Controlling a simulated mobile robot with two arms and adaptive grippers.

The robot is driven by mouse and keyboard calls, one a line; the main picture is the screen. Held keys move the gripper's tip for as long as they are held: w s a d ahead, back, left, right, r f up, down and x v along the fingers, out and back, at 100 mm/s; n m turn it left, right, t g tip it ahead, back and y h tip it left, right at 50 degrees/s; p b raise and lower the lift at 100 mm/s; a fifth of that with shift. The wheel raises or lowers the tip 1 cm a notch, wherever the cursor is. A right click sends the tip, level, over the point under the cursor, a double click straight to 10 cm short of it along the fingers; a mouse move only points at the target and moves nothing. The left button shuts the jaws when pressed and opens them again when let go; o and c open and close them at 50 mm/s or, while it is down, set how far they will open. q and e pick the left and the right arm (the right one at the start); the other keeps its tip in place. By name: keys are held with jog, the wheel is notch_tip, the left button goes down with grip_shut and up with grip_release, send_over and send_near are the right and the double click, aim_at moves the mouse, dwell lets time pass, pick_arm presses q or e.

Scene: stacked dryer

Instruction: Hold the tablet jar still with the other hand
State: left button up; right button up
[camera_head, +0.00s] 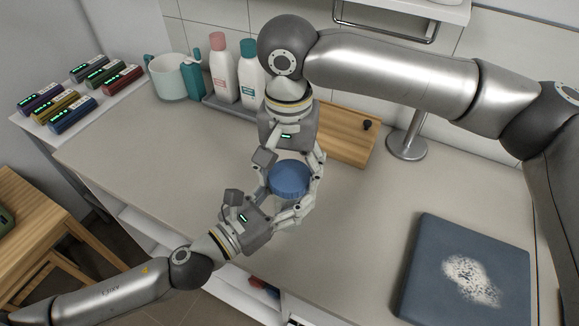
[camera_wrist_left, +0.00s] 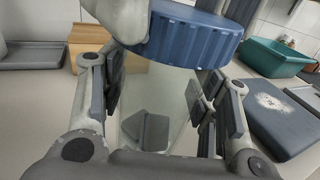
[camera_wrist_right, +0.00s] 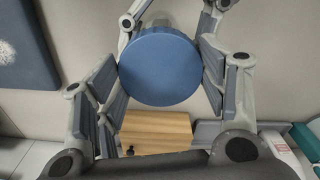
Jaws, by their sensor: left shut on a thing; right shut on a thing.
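The tablet jar has a ribbed blue lid (camera_head: 289,179) and stands near the middle of the counter. Its clear body (camera_wrist_left: 160,105) shows in the left wrist view with grey tablets inside. My left gripper (camera_head: 284,207) comes from the front and is shut on the jar's body, below the lid. My right gripper (camera_head: 291,172) comes from above and behind and is shut on the lid, which also shows between its fingers in the right wrist view (camera_wrist_right: 160,66). In the head view the lid and grippers hide most of the jar's body.
A wooden box (camera_head: 340,134) and a metal stand base (camera_head: 407,145) are behind. Counter left of the jar is clear.

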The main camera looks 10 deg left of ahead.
jog(key=shift+f, duration=0.55)
jog(key=m, duration=0.6)
jog(key=shift+a+m, duration=0.1)
jog(key=shift+m, duration=0.3)
jog(key=m, duration=0.9)
jog(key=shift+w+m, duration=0.15)
jog(key=shift+m, duration=0.15)
jog(key=o, duration=0.7)
